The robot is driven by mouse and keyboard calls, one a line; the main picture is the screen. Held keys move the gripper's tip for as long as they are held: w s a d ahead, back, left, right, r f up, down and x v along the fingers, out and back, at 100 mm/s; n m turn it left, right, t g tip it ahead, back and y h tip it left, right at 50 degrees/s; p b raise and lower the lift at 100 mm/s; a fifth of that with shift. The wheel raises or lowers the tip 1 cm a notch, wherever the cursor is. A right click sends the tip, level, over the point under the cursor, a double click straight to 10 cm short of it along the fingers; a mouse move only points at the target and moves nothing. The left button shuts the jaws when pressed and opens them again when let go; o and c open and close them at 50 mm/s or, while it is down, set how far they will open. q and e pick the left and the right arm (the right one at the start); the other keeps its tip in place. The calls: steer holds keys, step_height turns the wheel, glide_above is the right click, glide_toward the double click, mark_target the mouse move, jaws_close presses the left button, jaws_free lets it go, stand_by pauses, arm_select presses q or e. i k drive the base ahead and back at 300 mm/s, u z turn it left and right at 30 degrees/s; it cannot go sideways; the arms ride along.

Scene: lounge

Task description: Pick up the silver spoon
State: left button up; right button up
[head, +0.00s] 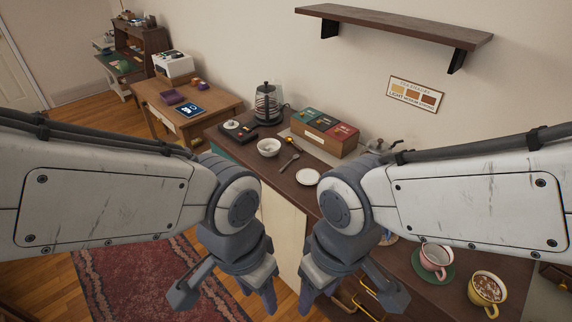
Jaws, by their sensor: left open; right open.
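The silver spoon (289,161) lies on the dark counter top (268,181), between a white bowl (268,148) on its left and a small white plate (306,177) on its right. My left gripper (228,298) is open and empty, low in the middle of the head view and in front of the counter. My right gripper (345,300) is open and empty, a little to the right of it. Both grippers appear nearer to me than the spoon and are well apart from it.
A glass kettle (267,104) and a wooden box with coloured sections (325,133) stand behind the spoon. A pink cup (434,260) and a patterned mug (485,291) stand at the right. A wall shelf (394,24) hangs above. A red rug (150,285) covers the floor at left.

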mark_target(296, 156)
steer(key=u, duration=0.45)
steer(key=k, duration=0.55)
steer(key=u, duration=0.8)
steer(key=i, duration=1.8)
steer(key=z, duration=0.5)
